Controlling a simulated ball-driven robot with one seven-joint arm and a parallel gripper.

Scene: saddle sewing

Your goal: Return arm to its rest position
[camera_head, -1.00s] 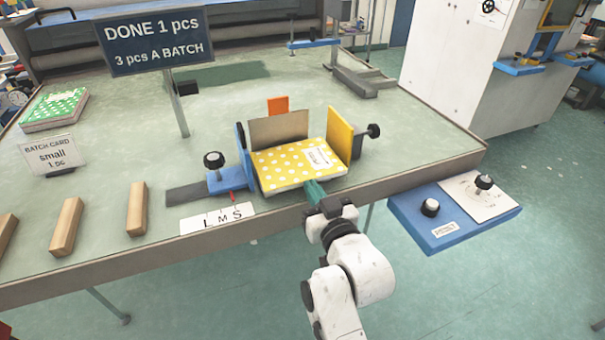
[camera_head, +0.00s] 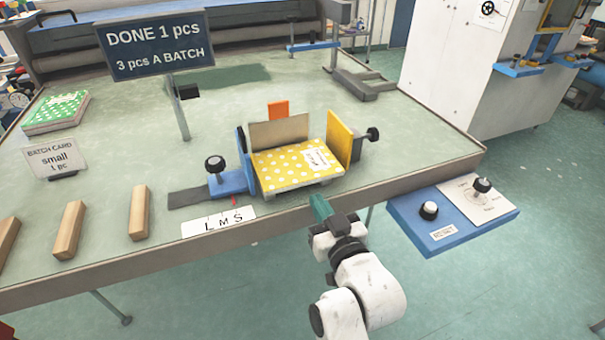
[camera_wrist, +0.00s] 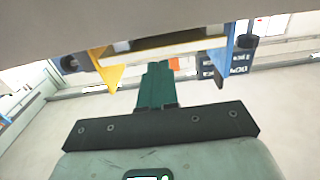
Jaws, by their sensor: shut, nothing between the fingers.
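My gripper (camera_head: 319,208) is at the front edge of the table, just in front of the yellow dotted piece, and holds nothing. Its green fingers are together, and they also show from behind in the wrist view (camera_wrist: 156,85). My white arm reaches in from the lower right of the head view. The yellow dotted piece (camera_head: 285,168) with a white label lies in the fixture, between a blue guide (camera_head: 243,150) on the left and a yellow plate (camera_head: 340,136) on the right. The gripper is apart from it.
The table's front edge (camera_head: 130,258) runs beside my gripper. A blue control panel (camera_head: 440,232) with knobs juts out on the right. Wooden blocks (camera_head: 138,212) and a batch card (camera_head: 53,157) are at left. A sign (camera_head: 154,44) reads "DONE 1 pcs". Open floor lies in front.

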